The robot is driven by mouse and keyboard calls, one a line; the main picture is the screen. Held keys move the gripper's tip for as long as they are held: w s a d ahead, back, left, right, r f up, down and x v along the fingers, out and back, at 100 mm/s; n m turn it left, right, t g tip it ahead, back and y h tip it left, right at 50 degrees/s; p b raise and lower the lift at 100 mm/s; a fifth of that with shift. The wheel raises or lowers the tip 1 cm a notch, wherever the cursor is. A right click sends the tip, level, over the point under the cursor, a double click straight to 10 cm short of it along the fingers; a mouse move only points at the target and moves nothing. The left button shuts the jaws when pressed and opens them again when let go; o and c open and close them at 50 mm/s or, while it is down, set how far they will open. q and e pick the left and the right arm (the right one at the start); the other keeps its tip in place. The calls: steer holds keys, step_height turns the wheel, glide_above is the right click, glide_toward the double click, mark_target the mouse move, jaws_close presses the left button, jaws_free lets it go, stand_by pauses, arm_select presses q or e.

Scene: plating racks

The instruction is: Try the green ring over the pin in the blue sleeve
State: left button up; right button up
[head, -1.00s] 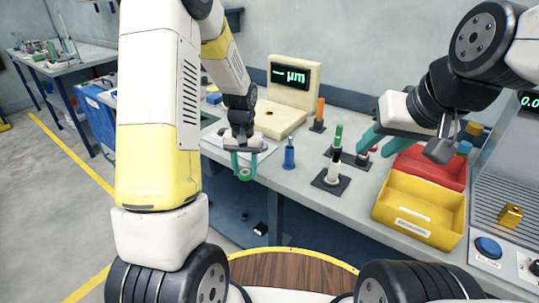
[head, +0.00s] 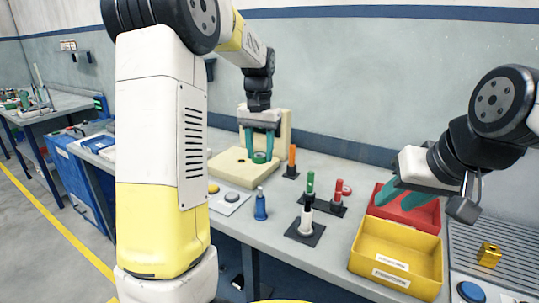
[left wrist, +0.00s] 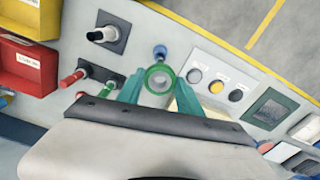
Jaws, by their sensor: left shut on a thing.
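My left gripper (head: 261,140) is shut on the green ring (head: 260,157) and holds it up in front of the cream stand. In the left wrist view the green ring (left wrist: 160,68) sits between the two teal fingertips. The blue sleeve (head: 260,207) stands upright on the bench, nearer to me than the ring. It also shows in the left wrist view (left wrist: 160,52), just beyond the ring and apart from it. My right gripper (head: 402,195) is open and empty over the red bin.
Red (head: 420,215) and yellow (head: 395,270) bins lie farther right. A button panel (head: 228,203) is left of the sleeve.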

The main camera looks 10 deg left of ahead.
mark_target(260, 187)
arm_select(q)
steer(key=shift+f, duration=0.1)
steer(key=shift+f, duration=4.1)
steer(key=shift+f, duration=1.5)
steer(key=shift+r, duration=3.25)
